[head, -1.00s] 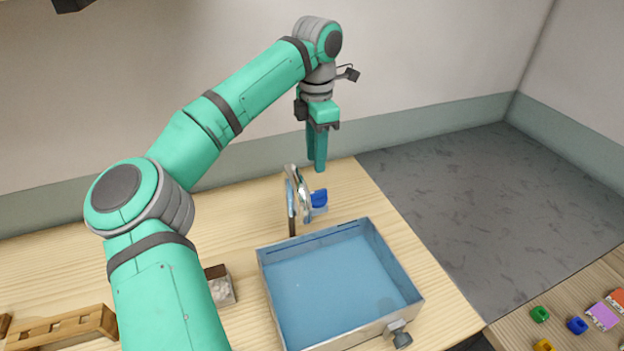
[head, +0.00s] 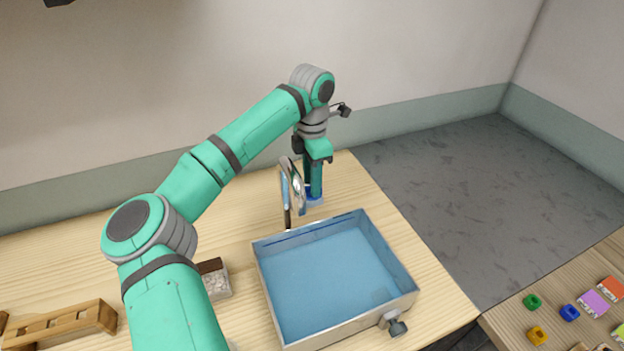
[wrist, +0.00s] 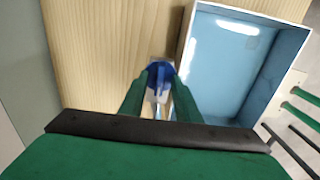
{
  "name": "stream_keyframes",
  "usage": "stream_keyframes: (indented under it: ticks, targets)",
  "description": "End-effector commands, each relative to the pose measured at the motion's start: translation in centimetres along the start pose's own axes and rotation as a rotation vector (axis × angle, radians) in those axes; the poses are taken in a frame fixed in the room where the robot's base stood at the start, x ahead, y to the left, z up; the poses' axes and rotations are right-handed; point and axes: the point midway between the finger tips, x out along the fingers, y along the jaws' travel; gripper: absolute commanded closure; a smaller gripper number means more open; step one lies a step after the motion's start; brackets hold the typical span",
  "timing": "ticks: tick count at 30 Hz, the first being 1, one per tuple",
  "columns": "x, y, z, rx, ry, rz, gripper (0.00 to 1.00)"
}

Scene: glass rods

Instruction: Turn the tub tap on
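The tub (head: 262,272) has pale walls and a blue inside. The curved metal tap (head: 293,187) stands at its back edge. The tap's blue handle (head: 316,200) is just right of the spout, partly hidden by my fingers. My gripper (head: 312,192) points down at the handle from above. In the wrist view the blue handle (wrist: 159,70) lies at the tips of my gripper (wrist: 159,92), with one finger on each side. The fingers are apart; I cannot tell whether they touch the handle.
A small box of pale bits (head: 217,284) and a wooden rack (head: 62,325) stand left of the tub. A grey valve (head: 395,325) sticks out of the tub's front. Coloured pieces lie on another table (head: 515,318) at right. Bare wood surrounds the tap.

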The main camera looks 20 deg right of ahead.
Motion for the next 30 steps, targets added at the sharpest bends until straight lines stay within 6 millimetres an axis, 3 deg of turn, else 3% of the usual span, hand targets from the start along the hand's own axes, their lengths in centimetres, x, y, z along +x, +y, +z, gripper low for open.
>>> stream_keyframes:
  ticks: [2,5,6,20,30]
  targets:
    - [-0.02,0.00,0.00,0.000,0.000,0.000,0.75]
    - [-0.03,0.00,0.00,0.000,0.000,0.000,0.99]
    - [-0.03,0.00,0.00,0.000,0.000,0.000,1.00]
    - [-0.13,0.05,-0.06,-0.078,0.002,0.002,1.00]
    - [-0.14,0.08,-0.08,-0.347,0.001,0.003,1.00]
